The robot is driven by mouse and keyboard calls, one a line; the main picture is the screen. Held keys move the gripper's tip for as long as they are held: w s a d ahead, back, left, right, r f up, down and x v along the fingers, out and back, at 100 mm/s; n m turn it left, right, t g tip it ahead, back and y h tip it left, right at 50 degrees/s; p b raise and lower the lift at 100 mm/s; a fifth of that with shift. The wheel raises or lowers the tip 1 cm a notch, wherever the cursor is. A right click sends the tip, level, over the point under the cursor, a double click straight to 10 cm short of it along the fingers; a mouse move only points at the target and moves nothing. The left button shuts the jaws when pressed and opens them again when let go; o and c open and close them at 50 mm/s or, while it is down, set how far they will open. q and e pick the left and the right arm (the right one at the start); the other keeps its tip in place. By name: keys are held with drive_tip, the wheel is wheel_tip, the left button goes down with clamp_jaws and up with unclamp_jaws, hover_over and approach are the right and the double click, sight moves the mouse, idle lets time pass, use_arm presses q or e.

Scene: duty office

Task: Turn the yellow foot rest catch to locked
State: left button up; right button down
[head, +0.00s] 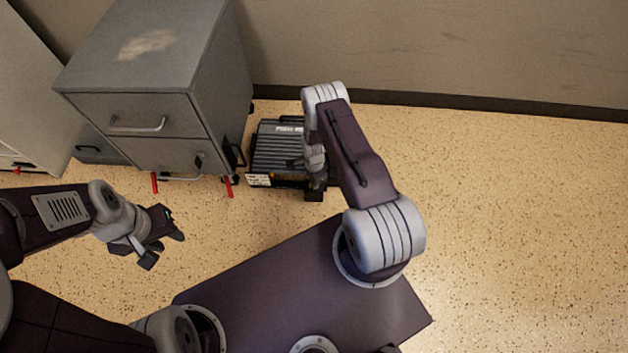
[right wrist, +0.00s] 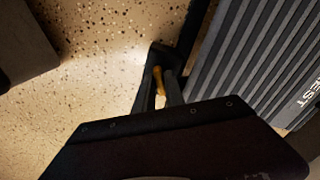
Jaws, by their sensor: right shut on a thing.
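The foot rest (head: 275,150), a dark ribbed slab with pale lettering, lies on the floor beside the grey drawer cabinet. It also fills the right side of the right wrist view (right wrist: 245,55). My right gripper (head: 315,193) is low at the foot rest's front right corner. In the right wrist view its jaws (right wrist: 163,88) are shut on the yellow catch (right wrist: 158,78), and only a small part of the catch shows between the fingers. Its locked or unlocked position cannot be told. My left gripper (head: 167,247) is open and empty above the floor at left.
The grey drawer cabinet (head: 155,105) stands left of the foot rest, with red levers (head: 229,187) at its base. Another pale cabinet (head: 40,80) is at far left. The wall is behind. The speckled floor (head: 510,220) at right is clear.

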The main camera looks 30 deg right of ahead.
drive_tip(key=m, duration=0.5)
drive_tip(key=shift+p, duration=0.4)
drive_tip(key=shift+m, duration=0.5)
drive_tip(key=c, duration=1.4)
unclamp_jaws()
drive_tip(key=shift+r, duration=0.1)
wheel_tip(320, 180, up, 9)
drive_tip(key=p, duration=0.6)
